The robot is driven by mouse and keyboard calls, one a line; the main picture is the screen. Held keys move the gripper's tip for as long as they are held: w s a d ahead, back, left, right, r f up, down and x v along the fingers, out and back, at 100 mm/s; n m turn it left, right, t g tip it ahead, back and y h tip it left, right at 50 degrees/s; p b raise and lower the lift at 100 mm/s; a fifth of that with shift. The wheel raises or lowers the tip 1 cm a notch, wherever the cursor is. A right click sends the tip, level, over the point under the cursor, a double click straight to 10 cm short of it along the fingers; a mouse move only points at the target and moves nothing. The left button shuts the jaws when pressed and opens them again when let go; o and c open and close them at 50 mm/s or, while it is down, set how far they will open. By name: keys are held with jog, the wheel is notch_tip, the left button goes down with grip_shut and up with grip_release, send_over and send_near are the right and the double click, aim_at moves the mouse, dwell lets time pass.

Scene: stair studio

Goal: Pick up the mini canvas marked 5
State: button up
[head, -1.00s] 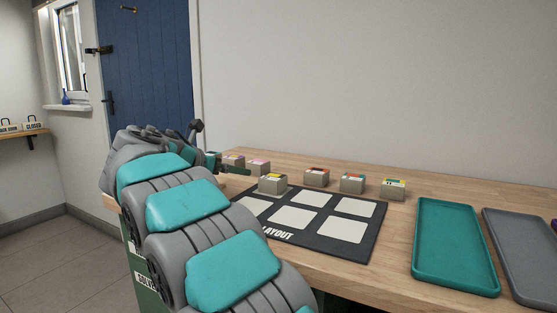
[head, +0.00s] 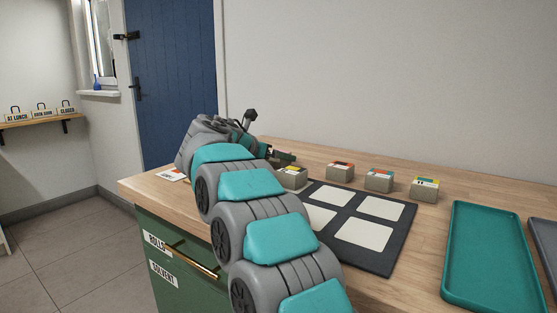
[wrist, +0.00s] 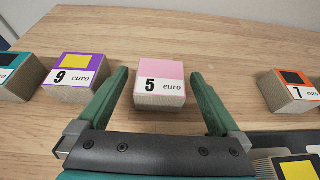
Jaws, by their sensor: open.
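The mini canvas marked 5 (wrist: 160,85) is a small block with a pink and white top reading "5 euro". In the wrist view it sits on the wooden bench between the fingers of my gripper (wrist: 160,74). The fingers are open, one on each side of it, with a visible gap on both sides. In the head view my gripper (head: 284,157) is low over the bench's back left, and the canvas marked 5 is hidden behind my arm.
In the wrist view a purple-edged canvas marked 9 (wrist: 75,78) stands left and an orange one marked 7 (wrist: 289,92) right. In the head view several canvases stand behind the dark layout mat (head: 345,249). A teal tray (head: 495,258) lies at right.

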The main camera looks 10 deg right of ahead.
jog(key=shift+w+d, duration=0.1)
jog(key=c, duration=1.4)
jog(key=shift+o, duration=0.2)
